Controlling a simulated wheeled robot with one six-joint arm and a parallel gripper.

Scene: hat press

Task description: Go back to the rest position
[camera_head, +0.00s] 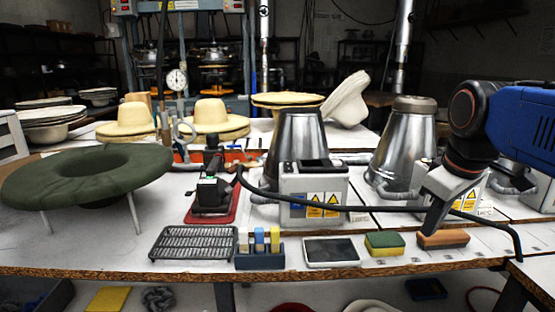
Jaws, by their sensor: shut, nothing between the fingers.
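My gripper (432,228) hangs down at the right of the head view, at the end of my blue and dark arm. Its narrow fingers are together with nothing between them. The tip shows just above the brown block (446,239) at the table's front edge; whether they touch I cannot tell. A yellow and green sponge (384,244) lies to the left of the tip.
A black hose (370,209) crosses the table behind the fingers. Metal cones (402,145) and a control box (312,193) stand behind. A dark tray (330,252), a small caddy (260,261) and a wire rack (194,243) line the front. Straw hats (212,119) sit farther back.

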